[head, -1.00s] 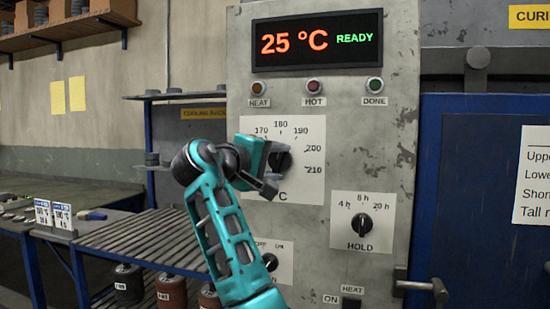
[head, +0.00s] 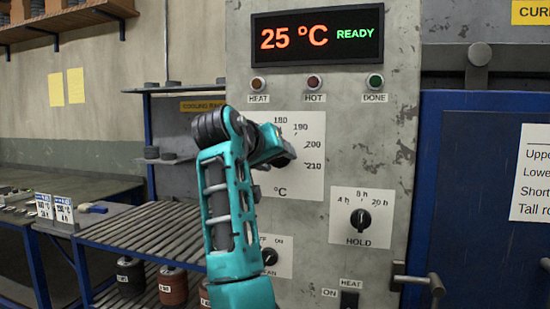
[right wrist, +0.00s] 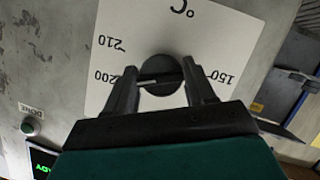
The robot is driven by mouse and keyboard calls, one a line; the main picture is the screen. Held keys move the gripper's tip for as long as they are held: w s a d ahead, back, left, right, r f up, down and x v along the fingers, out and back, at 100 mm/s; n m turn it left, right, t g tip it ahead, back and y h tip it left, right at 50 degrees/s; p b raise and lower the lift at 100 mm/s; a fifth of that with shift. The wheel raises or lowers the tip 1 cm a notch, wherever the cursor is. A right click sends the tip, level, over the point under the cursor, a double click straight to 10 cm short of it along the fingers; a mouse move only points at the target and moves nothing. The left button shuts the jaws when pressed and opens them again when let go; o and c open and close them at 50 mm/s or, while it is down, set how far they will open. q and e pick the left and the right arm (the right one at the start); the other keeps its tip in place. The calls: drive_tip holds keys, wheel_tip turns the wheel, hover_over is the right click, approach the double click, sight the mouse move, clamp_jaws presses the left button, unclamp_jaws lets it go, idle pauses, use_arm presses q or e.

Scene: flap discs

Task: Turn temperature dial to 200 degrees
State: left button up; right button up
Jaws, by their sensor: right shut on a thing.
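The temperature dial is a round black knob (right wrist: 160,72) on a white scale plate (head: 312,180) with degree numbers and a °C mark. In the head view, my right gripper (head: 284,155) covers the knob and the 170 mark. In the right wrist view, the fingers of my right gripper (right wrist: 161,88) are shut on the knob, one on each side. That view is upside down, with 200 and 210 left of the knob and 150 right. A bar crosses the knob roughly towards 200, but its exact reading is unclear. My left gripper is not in view.
The display (head: 317,39) reads 25 °C READY. Below it are the HEAT, HOT and DONE lamps. The HOLD dial (head: 361,221) and fan switch (head: 269,257) sit lower on the panel. A slatted rack (head: 150,237) stands left, a blue door (head: 480,200) right.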

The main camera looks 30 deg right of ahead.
drive_tip(key=shift+f+m, duration=0.1)
drive_tip(key=shift+m, duration=0.2)
idle(0.4)
drive_tip(key=o, duration=1)
drive_tip(key=shift+o, duration=0.2)
drive_tip(key=shift+a, duration=0.1)
drive_tip(key=b+v, duration=0.1)
drive_tip(key=v, duration=1.2)
drive_tip(key=shift+s+d+r, duration=0.2)
drive_tip(key=shift+s+d, duration=0.05)
drive_tip(key=shift+d, duration=0.05)
